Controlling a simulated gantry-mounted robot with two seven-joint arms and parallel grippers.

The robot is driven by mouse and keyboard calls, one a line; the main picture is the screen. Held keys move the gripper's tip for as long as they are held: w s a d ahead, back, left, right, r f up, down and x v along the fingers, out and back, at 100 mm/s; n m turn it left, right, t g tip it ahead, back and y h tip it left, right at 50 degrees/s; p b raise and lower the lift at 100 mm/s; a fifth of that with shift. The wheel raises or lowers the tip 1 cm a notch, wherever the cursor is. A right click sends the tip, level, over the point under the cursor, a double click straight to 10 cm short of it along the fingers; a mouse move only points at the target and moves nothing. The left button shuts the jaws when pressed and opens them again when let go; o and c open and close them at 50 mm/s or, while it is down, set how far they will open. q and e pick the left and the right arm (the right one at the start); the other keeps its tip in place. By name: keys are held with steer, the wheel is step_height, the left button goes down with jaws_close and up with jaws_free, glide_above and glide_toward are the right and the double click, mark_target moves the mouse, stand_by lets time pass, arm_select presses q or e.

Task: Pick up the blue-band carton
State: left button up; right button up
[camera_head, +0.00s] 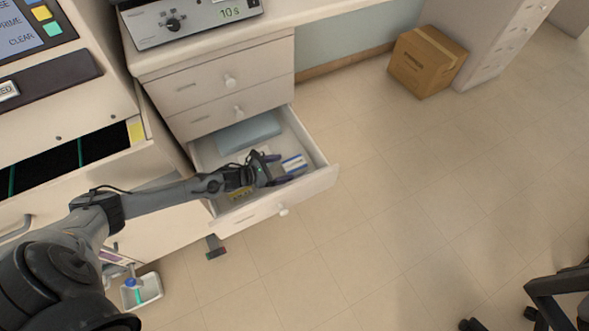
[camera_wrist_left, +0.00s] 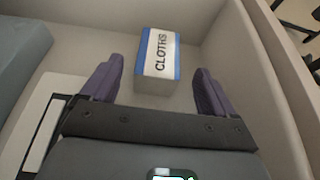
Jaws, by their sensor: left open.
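The blue-band carton (camera_head: 294,164) is a small white box with blue bands, lying in the open drawer. In the left wrist view the carton (camera_wrist_left: 158,56) shows the word "CLOTHS" on its top. My left gripper (camera_head: 280,170) is inside the drawer beside the carton, with its fingers pointing toward it. In the left wrist view my left gripper (camera_wrist_left: 155,85) is open, and the carton lies between and slightly beyond its two purple fingertips. No grip on the carton shows. My right gripper is not in view.
The open drawer (camera_head: 318,186) has walls close around the gripper. A blue-grey folded item (camera_head: 248,132) lies at its back, and a white flat item (camera_wrist_left: 45,125) lies left of the gripper. A cardboard box (camera_head: 427,62) stands on the open floor.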

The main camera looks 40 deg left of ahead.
mark_target(292, 164)
arm_select(q)
steer(key=shift+w+f+b, duration=0.2)
steer(key=shift+w+b, duration=0.1)
steer(key=b+x, duration=0.2)
steer(key=x, duration=0.1)
steer(key=b+x, duration=0.1)
steer(key=shift+w+d+r, duration=0.15)
steer(key=shift+w+d, duration=0.05)
steer(key=shift+w, duration=0.15)
steer(key=c, duration=1.1)
steer(key=shift+o, duration=0.2)
steer(key=shift+r, duration=0.15)
